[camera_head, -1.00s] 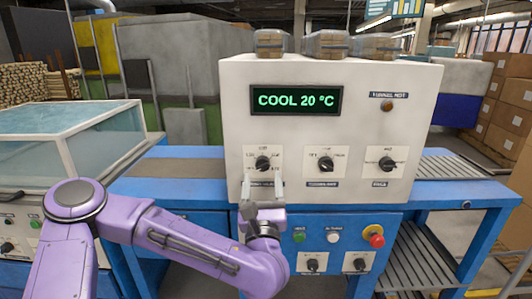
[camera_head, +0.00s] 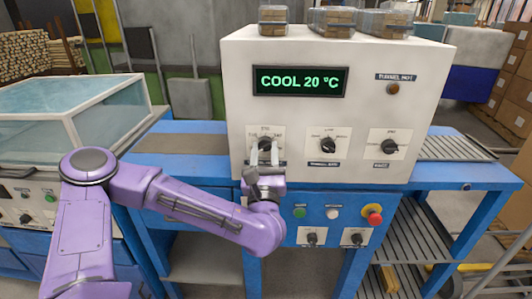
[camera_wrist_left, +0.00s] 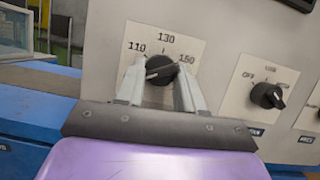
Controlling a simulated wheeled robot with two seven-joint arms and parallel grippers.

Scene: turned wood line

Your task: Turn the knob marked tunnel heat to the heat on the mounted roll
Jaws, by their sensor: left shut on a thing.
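The left dark knob (camera_head: 265,145) sits on a white scale plate (camera_wrist_left: 188,46) on the machine's pale front panel. In the left wrist view the plate reads 110, 130 and 150, and the knob (camera_wrist_left: 160,69) has its bar tilted toward the 150 side. My left gripper (camera_head: 264,158) is shut on this knob, one finger on each side; the fingers also show in the wrist view (camera_wrist_left: 160,88). The gripper covers the label below the knob. The display (camera_head: 300,81) reads COOL 20 °C. I cannot make out a mounted roll. My right gripper is not in view.
A middle knob (camera_head: 328,145) and a right knob (camera_head: 388,146) share the panel. A lamp (camera_head: 393,88) labelled TUNNEL HOT looks unlit. Below are a green button (camera_head: 299,211), a white button (camera_head: 332,212) and a red emergency button (camera_head: 374,214). Packs (camera_head: 331,21) stand on top.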

